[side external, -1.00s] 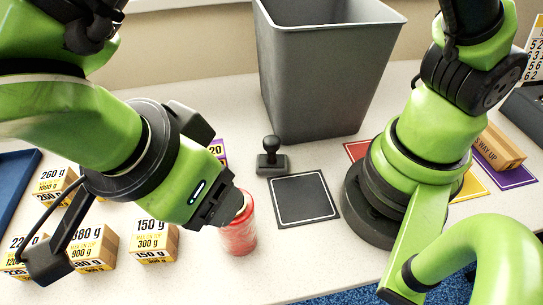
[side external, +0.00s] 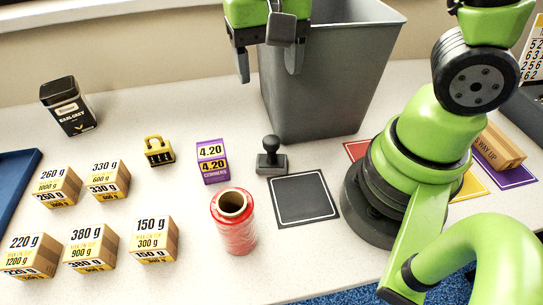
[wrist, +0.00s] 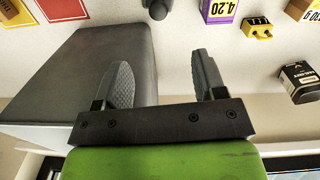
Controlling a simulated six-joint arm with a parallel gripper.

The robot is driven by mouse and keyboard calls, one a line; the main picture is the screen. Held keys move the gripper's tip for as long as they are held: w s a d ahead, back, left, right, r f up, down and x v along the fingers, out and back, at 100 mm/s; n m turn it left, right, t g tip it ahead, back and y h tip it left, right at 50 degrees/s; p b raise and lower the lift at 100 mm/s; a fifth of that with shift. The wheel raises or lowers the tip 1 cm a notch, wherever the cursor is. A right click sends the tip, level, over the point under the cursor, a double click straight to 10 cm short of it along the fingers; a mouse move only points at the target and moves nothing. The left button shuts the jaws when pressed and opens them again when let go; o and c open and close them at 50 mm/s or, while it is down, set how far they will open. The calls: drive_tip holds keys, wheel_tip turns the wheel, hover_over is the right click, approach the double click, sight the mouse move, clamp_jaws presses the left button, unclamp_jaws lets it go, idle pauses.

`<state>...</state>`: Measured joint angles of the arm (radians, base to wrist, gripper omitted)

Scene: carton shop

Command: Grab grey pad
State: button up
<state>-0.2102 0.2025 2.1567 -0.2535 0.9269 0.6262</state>
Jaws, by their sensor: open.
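A flat dark grey square pad (side external: 303,199) with a thin white outline lies on the table in the side view, left of my arm's base. It is not seen in the wrist view. A dark grey stamp (side external: 271,160) with a round knob stands upright just behind the pad; part of it shows at the top edge of the wrist view (wrist: 157,10). My gripper (side external: 268,73) is open and empty, raised at the bin's upper left, well above and behind the pad. Its two spread fingers also show in the wrist view (wrist: 160,63).
A tall grey bin (side external: 325,80) stands behind the pad. A red wrap roll (side external: 234,235) and purple box (side external: 212,161) stand left of it. Several weight-marked cartons (side external: 150,240), a yellow block (side external: 158,151) and a black tin (side external: 68,112) are farther left. Red and purple mats lie right.

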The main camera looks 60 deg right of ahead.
sight(271, 139)
drive_tip(key=shift+n, duration=0.3)
drive_tip(key=f, duration=1.5)
drive_tip(key=shift+s+d+f, duration=0.1)
drive_tip(key=shift+d+f, duration=0.15)
drive_tip(key=shift+d, duration=0.1)
drive_tip(key=shift+c, duration=0.4)
clamp_jaws()
drive_tip(key=shift+r, duration=0.15)
